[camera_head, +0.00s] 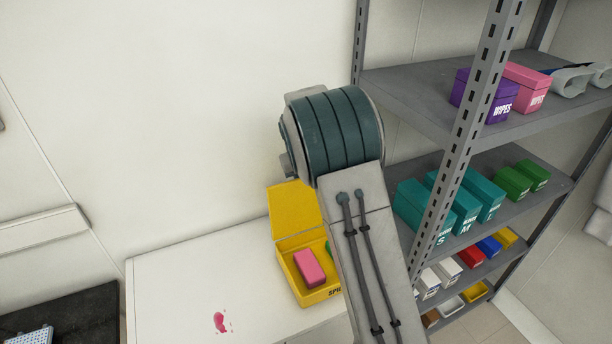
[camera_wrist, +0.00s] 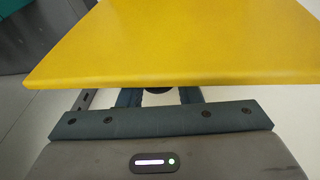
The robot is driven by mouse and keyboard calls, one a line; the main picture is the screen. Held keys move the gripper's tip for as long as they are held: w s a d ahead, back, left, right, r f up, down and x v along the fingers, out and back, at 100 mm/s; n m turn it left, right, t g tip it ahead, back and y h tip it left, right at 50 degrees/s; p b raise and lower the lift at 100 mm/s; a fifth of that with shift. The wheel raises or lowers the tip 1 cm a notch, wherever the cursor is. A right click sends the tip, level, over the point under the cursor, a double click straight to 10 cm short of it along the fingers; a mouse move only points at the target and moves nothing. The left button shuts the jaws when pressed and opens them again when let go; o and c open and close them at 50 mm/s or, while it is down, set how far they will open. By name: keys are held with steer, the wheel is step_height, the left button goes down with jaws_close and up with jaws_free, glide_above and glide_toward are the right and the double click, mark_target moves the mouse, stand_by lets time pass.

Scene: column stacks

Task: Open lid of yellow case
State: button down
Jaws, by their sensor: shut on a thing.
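The yellow case (camera_head: 318,296) stands on the white counter with its lid (camera_head: 293,210) raised steeply at the back. Inside it are a pink block (camera_head: 309,267) and a green thing (camera_head: 328,248), partly hidden by my arm. In the wrist view the yellow lid (camera_wrist: 175,45) fills the upper part, right in front of my gripper (camera_wrist: 158,97). My gripper is shut on the lid; the fingertips are mostly hidden under it. In the head view my arm hides the gripper and the right side of the case.
The white counter (camera_head: 180,290) is mostly clear, with a red splash (camera_head: 220,322) on it. A grey shelf rack (camera_head: 420,105) with teal boxes (camera_head: 465,210) and other boxes stands close on the right. A black surface (camera_head: 75,318) is at lower left.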

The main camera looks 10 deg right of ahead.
steer(key=shift+s+f, duration=0.15)
steer(key=shift+f, duration=0.1)
steer(key=c, duration=1.1)
jaws_free()
steer(key=shift+r, duration=0.15)
steer(key=shift+r, duration=0.2)
steer(key=b+v, duration=0.3)
steer(key=v, duration=1)
steer(key=shift+a+r, duration=0.1)
steer(key=shift+r, duration=0.05)
